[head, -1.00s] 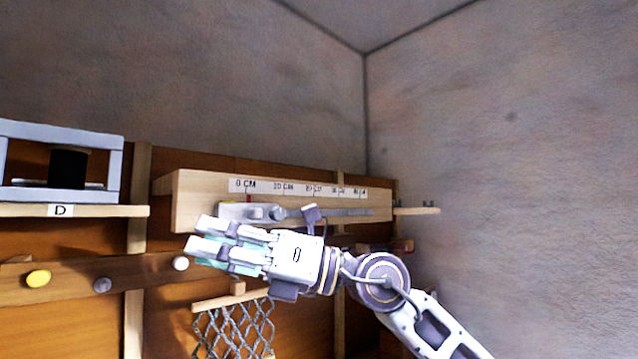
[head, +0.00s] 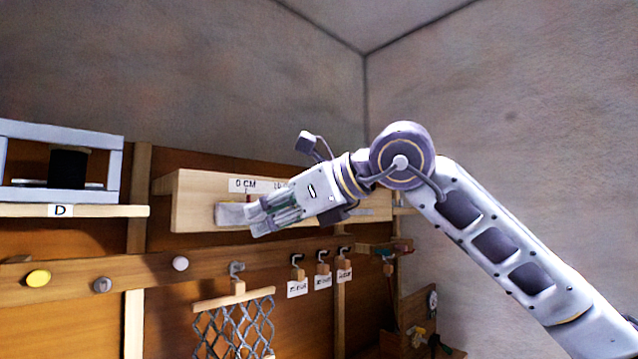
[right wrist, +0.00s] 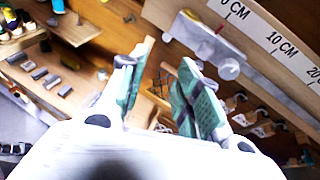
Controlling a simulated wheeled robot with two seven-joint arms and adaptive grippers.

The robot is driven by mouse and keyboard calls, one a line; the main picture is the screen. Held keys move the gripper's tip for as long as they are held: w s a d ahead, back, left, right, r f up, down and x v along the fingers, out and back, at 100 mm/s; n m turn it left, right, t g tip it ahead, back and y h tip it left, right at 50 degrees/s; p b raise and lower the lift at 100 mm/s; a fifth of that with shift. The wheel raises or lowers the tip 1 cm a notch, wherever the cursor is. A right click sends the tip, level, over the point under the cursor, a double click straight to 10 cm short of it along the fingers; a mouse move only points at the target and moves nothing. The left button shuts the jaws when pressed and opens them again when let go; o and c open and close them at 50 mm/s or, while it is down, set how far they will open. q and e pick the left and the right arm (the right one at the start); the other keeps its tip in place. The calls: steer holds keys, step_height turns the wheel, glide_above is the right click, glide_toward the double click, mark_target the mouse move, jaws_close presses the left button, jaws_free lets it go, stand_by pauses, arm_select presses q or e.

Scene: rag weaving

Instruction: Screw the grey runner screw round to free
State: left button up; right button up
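The pale grey runner (head: 232,214) sits at the 0 CM end of a wooden beam (head: 187,205) with a printed scale. In the right wrist view the runner (right wrist: 192,33) carries a round grey knob (right wrist: 228,69), which looks like the runner screw. My right gripper (head: 263,216) is in front of the runner in the head view and hides the knob. In the right wrist view my right gripper (right wrist: 163,82) has its green-padded fingers apart with nothing between them. The knob lies beyond the right finger, outside the gap. Contact cannot be told. My left gripper is not in view.
Below the beam, a rail (head: 130,277) carries a yellow knob (head: 38,279) and other knobs. Hooks with labels (head: 297,289) and a hanging net (head: 235,325) are lower down. Shelf D (head: 100,211) holds a grey frame at left. Free space lies above the beam.

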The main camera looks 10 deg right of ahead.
steer(key=d+r+m+t+h, duration=0.2)
steer(key=d+r+t+h, duration=0.1)
steer(key=d, duration=0.4)
step_height(320, 180, up, 2)
steer(key=shift+w+d+r+h, duration=0.2)
steer(key=shift+w+d+h, duration=0.2)
steer(key=shift+h, duration=0.2)
steer(key=shift+w+a, duration=0.1)
steer(key=shift+w, duration=0.05)
arm_select(q)
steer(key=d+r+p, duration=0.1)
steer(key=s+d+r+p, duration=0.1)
steer(key=p, duration=0.1)
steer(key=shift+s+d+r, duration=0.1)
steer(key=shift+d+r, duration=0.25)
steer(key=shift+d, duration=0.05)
arm_select(e)
steer(key=x, duration=1.3)
steer(key=shift+w, duration=0.3)
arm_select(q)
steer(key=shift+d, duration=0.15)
arm_select(e)
steer(key=shift+a, duration=0.1)
steer(key=shift+c, duration=0.3)
